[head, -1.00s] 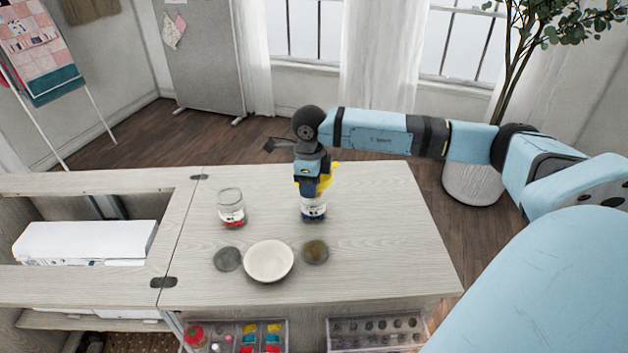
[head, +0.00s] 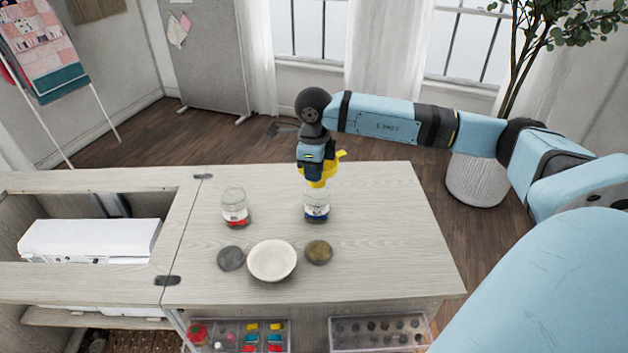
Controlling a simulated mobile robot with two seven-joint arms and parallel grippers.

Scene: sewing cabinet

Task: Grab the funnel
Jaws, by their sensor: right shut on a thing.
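The yellow funnel (head: 331,167) is at the mouth of the right glass jar (head: 316,207), which has a label and blue contents. My right gripper (head: 316,176) is above that jar, shut on the funnel, and covers part of it. I cannot tell whether the funnel still touches the jar. My left gripper is not in view.
A second glass jar (head: 235,207) with red contents stands to the left. A white bowl (head: 272,260) sits in front, between a grey disc (head: 231,258) and a brownish disc (head: 318,251). The right side of the wooden tabletop (head: 395,230) is clear. Open trays (head: 380,332) sit below the front edge.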

